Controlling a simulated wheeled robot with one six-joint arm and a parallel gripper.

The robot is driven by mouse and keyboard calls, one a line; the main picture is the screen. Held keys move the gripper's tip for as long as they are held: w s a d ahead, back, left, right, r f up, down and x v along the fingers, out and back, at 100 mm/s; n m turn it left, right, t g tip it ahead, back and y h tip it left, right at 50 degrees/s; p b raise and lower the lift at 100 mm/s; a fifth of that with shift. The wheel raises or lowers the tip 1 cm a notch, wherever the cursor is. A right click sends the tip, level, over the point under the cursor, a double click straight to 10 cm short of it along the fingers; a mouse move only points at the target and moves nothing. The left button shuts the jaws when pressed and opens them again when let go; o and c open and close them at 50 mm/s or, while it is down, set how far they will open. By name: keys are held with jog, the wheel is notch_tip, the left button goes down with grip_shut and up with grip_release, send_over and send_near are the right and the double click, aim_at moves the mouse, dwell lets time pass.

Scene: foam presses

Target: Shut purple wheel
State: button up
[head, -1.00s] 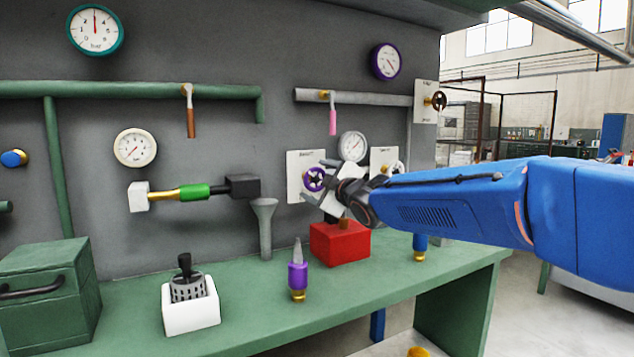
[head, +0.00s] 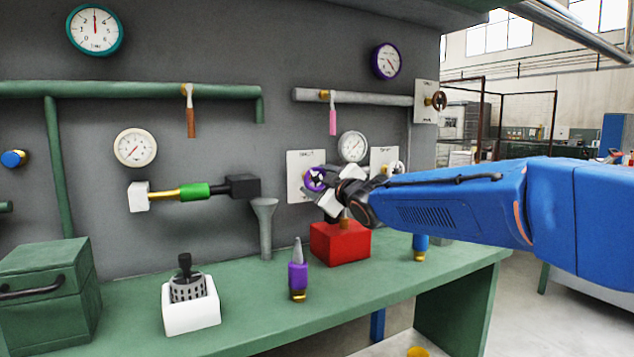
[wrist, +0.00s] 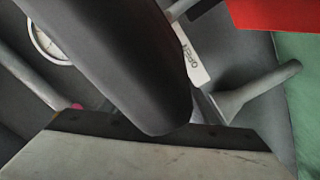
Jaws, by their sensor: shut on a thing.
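The purple wheel (head: 315,179) is mounted on a white plate (head: 297,164) on the grey back wall. The plate has lettering above the wheel. My gripper (head: 322,186) is at the wheel, shut on it, and covers its right and lower parts. In the wrist view, dark and pale gripper parts (wrist: 150,155) fill the near area and hide the wheel. A strip of the plate marked OPEN (wrist: 195,60) shows beyond them.
A red block (head: 340,244) stands on the green bench (head: 240,305) below the wheel. A grey funnel-topped post (head: 265,230) is left of it. A second white plate with a wheel (head: 384,158) is to the right.

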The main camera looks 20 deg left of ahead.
jog(key=m, duration=0.7)
jog(key=shift+s+a+f, duration=0.1)
jog(key=shift+f, duration=0.05)
dwell(0.4)
jog(key=o, duration=1.1)
jog(key=shift+c, duration=0.2)
jog(key=v, duration=1.7)
jog(key=shift+s, duration=0.25)
